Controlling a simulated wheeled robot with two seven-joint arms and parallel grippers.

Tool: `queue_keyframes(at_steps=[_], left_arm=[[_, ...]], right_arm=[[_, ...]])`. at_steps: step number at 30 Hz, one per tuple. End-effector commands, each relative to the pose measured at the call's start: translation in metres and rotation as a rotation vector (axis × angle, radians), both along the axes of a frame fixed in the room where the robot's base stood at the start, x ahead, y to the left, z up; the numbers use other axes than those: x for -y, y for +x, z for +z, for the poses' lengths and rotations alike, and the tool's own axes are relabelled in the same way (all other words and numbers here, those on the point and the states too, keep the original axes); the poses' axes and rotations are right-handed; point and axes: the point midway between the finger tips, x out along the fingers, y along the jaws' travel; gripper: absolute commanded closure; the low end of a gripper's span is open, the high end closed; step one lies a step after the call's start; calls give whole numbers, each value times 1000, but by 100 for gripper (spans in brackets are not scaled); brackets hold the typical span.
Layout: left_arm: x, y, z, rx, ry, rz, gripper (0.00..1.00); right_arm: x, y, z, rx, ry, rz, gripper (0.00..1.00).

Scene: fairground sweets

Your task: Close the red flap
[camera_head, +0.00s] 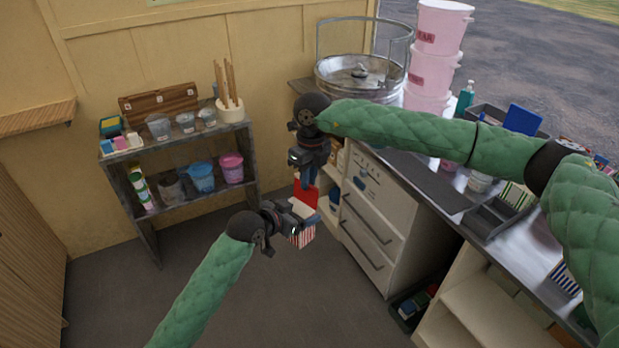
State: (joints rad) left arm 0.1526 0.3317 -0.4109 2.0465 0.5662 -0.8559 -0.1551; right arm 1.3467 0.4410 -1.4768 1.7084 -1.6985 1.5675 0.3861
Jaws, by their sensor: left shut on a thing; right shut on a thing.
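A small box with red and white stripes (302,236) is held in the air over the floor. Its red flap (307,194) stands up above the box, open. My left gripper (302,212) comes in from the left and is shut on the upper part of the striped box; its fingers hide part of the box. My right gripper (307,178) points down from above and is shut on the red flap near its top edge. The exact contact of the fingers is small and partly hidden.
A counter with drawers (370,225) stands close to the right of the box. A shelf unit (185,142) with tubs and jars stands at the back left. A round metal machine (360,75) is on the counter's far end.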

Motion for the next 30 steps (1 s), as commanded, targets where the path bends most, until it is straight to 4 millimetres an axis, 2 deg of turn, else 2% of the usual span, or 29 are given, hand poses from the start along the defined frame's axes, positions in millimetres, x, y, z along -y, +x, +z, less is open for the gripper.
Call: queue_keyframes(at_steps=[18, 30], left_arm=[[0, 0, 1, 1, 0, 1, 45], [0, 0, 1, 2, -1, 1, 45]], right_arm=[[-25, -30, -1, 361, -304, 6, 100], [-34, -41, -6, 514, -433, 3, 100]])
